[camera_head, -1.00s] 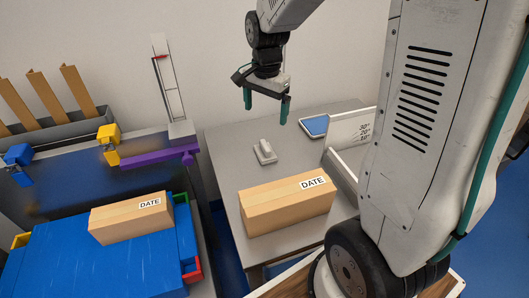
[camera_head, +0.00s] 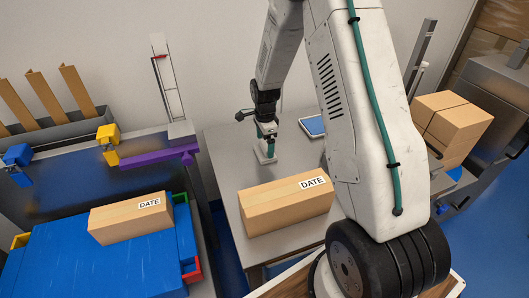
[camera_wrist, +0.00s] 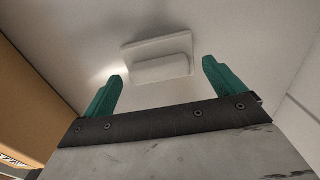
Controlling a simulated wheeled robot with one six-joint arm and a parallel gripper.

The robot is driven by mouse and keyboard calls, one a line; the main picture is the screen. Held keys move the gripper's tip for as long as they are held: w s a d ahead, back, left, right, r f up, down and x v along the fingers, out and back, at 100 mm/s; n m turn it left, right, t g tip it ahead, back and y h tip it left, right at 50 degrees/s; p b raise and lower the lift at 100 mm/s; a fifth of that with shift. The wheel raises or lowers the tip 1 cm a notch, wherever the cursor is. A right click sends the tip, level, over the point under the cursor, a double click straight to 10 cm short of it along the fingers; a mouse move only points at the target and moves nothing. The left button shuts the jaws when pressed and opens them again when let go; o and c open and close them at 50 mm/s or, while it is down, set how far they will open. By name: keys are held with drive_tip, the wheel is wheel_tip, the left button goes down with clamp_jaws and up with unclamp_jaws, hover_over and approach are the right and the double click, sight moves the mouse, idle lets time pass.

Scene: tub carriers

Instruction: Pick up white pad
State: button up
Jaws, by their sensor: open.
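The white pad (camera_wrist: 160,50) lies on the grey table in the wrist view, a flat plate with a raised bar-like handle (camera_wrist: 161,70) on it. My gripper (camera_wrist: 160,85) is open, with its two green fingers apart and nothing between them. The pad sits just beyond the fingertips, centred between them. In the head view my gripper (camera_head: 269,148) points down close to the white pad (camera_head: 263,157), which is partly hidden behind the fingers. I cannot tell whether a finger touches it.
A cardboard box labelled DATE (camera_head: 285,204) stands in front of the pad on the grey table (camera_head: 225,150). A blue-topped item (camera_head: 313,126) lies at the back right. Another DATE box (camera_head: 130,219) rests on a blue surface (camera_head: 95,268) at left. Stacked boxes (camera_head: 450,125) stand far right.

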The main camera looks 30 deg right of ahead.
drive_tip(key=shift+f, duration=0.95)
drive_tip(key=shift+c, duration=0.3)
drive_tip(key=c, duration=1)
drive_tip(key=shift+r, duration=0.1)
drive_tip(key=shift+r, duration=0.5)
wheel_tip(320, 180, up, 2)
drive_tip(key=shift+r, duration=0.15)
drive_tip(key=s+d, duration=0.3)
drive_tip(key=s, duration=0.1)
drive_tip(key=s+d+r, duration=0.1)
drive_tip(key=s+d, duration=0.2)
drive_tip(key=s, duration=0.2)
drive_tip(key=s+d, duration=0.3)
drive_tip(key=s, duration=0.1)
drive_tip(key=shift+s+r, duration=0.15)
drive_tip(key=shift+r, duration=0.15)
